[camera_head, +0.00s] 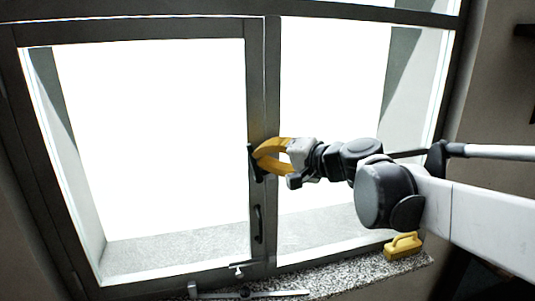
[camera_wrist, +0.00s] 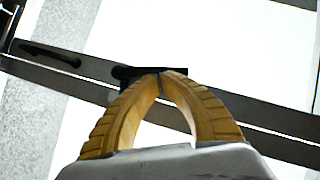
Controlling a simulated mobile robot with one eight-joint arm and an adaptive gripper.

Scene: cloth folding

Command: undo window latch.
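A black window latch handle (camera_head: 251,151) sits on the dark middle upright of the window, at my fingertips. It also shows in the wrist view (camera_wrist: 127,72), lying crosswise behind the fingertips. My gripper (camera_head: 257,158) has yellow fingers that bow outward and come together at the tips, as the wrist view shows (camera_wrist: 161,73). The tips are at the latch handle and hide part of it. I cannot tell whether they touch it or pinch any part of it. A second dark handle (camera_head: 258,223) is lower on the same upright, apart from my gripper; it shows in the wrist view (camera_wrist: 48,53).
Bright glass panes fill both sides of the upright. A speckled stone sill (camera_head: 335,281) runs below the window. A yellow object with a handle (camera_head: 403,246) stands on the sill at the right. A grey tool-like object (camera_head: 245,292) lies on the sill near the middle.

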